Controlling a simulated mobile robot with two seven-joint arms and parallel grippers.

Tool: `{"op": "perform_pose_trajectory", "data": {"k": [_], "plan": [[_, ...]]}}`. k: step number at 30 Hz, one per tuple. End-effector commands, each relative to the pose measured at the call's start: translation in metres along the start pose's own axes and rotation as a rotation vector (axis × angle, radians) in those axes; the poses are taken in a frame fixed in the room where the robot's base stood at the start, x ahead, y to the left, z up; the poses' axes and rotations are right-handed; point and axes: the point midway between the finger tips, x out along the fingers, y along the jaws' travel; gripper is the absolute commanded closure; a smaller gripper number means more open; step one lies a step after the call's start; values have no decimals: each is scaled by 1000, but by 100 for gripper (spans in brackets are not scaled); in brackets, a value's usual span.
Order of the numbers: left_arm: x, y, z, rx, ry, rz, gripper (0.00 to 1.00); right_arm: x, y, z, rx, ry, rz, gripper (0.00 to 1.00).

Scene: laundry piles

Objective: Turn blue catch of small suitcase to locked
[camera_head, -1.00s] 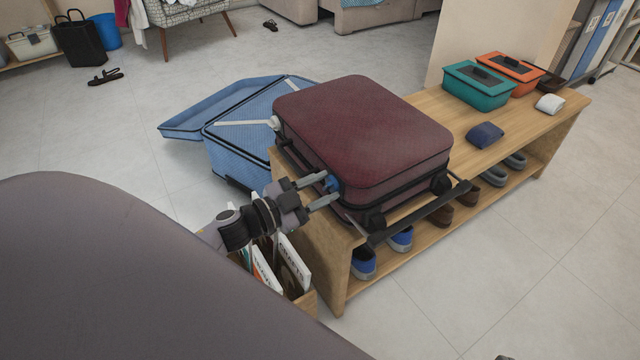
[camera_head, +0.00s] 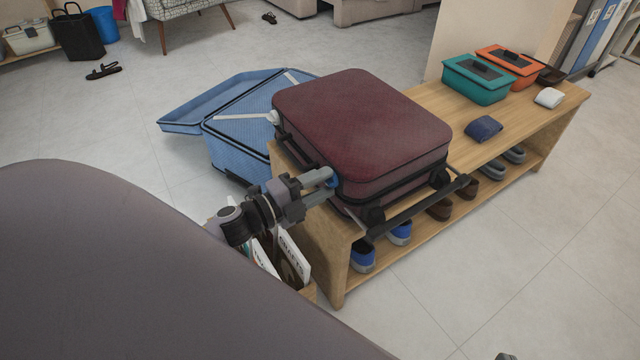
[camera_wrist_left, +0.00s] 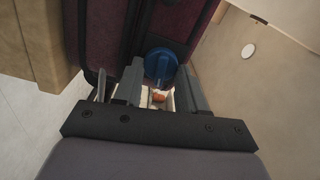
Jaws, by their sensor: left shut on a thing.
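The small suitcase (camera_head: 360,125) is dark red and lies flat on the wooden bench (camera_head: 545,108). Its blue catch (camera_head: 334,182) is on the side facing my left arm, mostly hidden by the fingers. In the left wrist view the blue catch (camera_wrist_left: 160,64) is a round knob between the fingertips. My left gripper (camera_head: 330,176) is shut on it. The left gripper also shows in the left wrist view (camera_wrist_left: 158,75). A whitish catch (camera_head: 273,117) sits at the suitcase's far left corner.
An open blue suitcase (camera_head: 222,150) lies on the floor behind the bench. Teal (camera_head: 475,82) and orange (camera_head: 510,66) boxes stand on the bench's far end. Shoes (camera_head: 400,232) fill its lower shelf. A box of magazines (camera_head: 290,260) stands below my left gripper.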

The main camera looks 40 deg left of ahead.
Motion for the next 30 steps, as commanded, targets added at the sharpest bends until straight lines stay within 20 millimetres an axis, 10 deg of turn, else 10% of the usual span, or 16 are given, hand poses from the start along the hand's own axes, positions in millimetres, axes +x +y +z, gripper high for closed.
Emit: {"op": "perform_pose_trajectory", "data": {"k": [27, 28, 30], "plan": [[0, 1, 0, 178, 0, 2, 90, 4, -4, -6, 18, 18, -15, 100], [0, 1, 0, 178, 0, 2, 53, 4, -4, -6, 18, 17, -15, 100], [0, 1, 0, 178, 0, 2, 36, 4, -4, -5, 17, 15, -15, 100]]}}
